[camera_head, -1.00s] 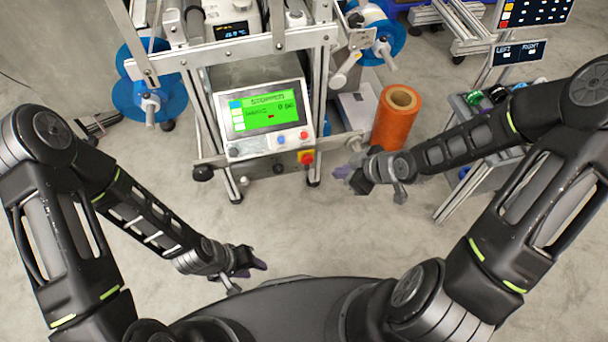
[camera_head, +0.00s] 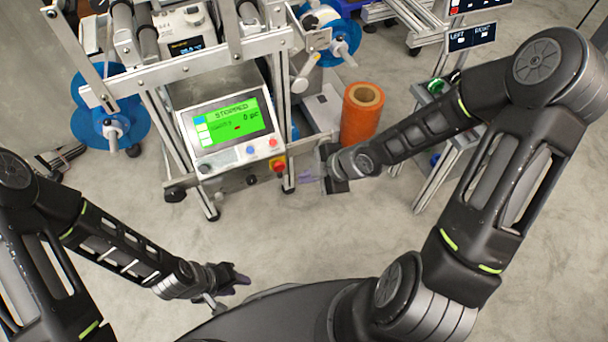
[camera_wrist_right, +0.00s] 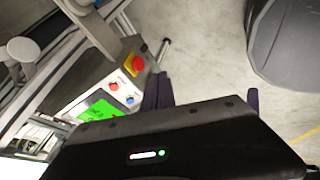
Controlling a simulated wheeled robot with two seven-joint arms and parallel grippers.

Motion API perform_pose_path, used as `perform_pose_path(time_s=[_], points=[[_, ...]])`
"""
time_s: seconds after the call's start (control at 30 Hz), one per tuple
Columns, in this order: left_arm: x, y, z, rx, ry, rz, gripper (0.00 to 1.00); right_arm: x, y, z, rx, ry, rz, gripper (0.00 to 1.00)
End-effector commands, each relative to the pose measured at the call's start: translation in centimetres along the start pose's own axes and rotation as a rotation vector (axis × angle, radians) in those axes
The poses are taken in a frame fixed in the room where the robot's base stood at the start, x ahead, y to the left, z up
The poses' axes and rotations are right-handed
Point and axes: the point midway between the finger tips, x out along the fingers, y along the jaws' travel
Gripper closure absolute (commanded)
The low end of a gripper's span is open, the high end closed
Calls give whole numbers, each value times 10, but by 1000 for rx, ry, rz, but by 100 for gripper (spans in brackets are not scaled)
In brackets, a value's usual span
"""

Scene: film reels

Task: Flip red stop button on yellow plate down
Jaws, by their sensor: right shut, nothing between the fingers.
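The red stop button (camera_head: 279,164) sits on a yellow plate (camera_head: 276,170) on the lower right front of the machine, below the screen. The button also shows in the right wrist view (camera_wrist_right: 138,63), standing out from its yellow plate (camera_wrist_right: 128,65). My right gripper (camera_head: 308,177), with purple fingers, is shut and empty just right of the button, apart from it in the head view. In the right wrist view a purple finger (camera_wrist_right: 158,92) is below and right of the button. My left gripper (camera_head: 238,280) hangs low, well away from the machine; its opening is unclear.
The green screen (camera_head: 232,120) reads STOPPED. Small blue and red buttons (camera_head: 273,143) sit on the panel below it. An orange roll (camera_head: 361,115) stands behind my right forearm. A metal cart (camera_head: 440,180) is at the right. The floor in front is clear.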

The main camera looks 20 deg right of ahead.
Motion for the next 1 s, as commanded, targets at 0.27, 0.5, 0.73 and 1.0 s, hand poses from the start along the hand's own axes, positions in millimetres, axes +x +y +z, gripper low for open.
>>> perform_pose_path(time_s=[0.27, 0.5, 0.73, 1.0], points=[[35, -14, 0, -2, 0, 0, 64, 56, -3, 1, -2, 3, -1, 100], [43, -17, 0, -4, 0, 0, 64, 90, 12, 0, 1, 0, 3, 100], [44, -17, 0, -3, 0, 0, 64, 101, 32, 1, 2, 0, 1, 100], [44, -17, 0, -3, 0, 0, 64, 102, 36, 0, 1, 0, 1, 100]])
